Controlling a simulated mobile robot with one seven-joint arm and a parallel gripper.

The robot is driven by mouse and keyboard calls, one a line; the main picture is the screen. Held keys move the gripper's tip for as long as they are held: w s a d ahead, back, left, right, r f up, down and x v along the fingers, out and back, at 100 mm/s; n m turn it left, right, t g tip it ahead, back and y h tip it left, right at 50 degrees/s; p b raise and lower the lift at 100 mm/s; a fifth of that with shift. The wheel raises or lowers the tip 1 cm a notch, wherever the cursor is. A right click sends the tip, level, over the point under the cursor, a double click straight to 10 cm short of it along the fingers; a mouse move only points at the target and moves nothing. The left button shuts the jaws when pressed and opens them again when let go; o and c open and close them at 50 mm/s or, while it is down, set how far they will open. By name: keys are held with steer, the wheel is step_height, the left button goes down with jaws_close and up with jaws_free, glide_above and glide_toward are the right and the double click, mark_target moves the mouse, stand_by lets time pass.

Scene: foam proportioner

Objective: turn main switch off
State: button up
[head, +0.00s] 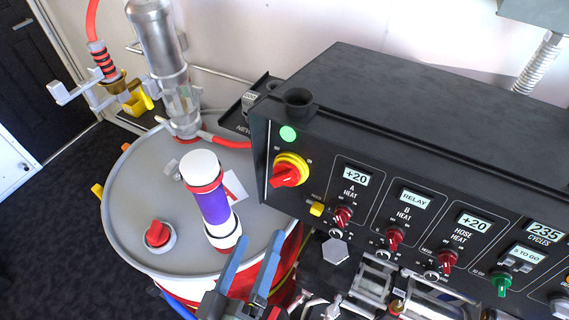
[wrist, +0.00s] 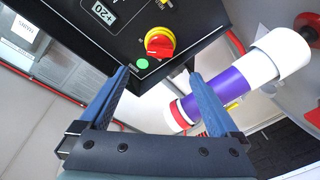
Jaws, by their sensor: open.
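The main switch is a red rotary knob on a yellow round base (head: 288,172), on the left end of the black control panel's front. Its handle lies roughly across the base, tilted in the head view; I cannot read which marking it points to. A green round light (head: 288,133) sits close by. My gripper (head: 254,256) is open and empty, below and a little left of the switch in the head view. In the wrist view the switch (wrist: 160,42) shows ahead of the gap between the blue fingers (wrist: 158,82), apart from them.
A grey drum (head: 130,205) with a purple and white pump cylinder (head: 213,205) stands left of the panel, near my gripper. Small heat knobs (head: 343,216) and displays line the panel to the right. Metal fittings (head: 375,285) lie below it.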

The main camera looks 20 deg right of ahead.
mark_target(281, 182)
steer(key=p+x, duration=0.5)
steer(key=x, duration=0.6)
steer(key=shift+w+r, duration=0.1)
steer(key=shift+w, duration=0.05)
steer(key=shift+w+d, duration=0.45)
steer(key=shift+w, duration=0.1)
steer(key=c, duration=1.4)
steer(key=shift+o, duration=0.2)
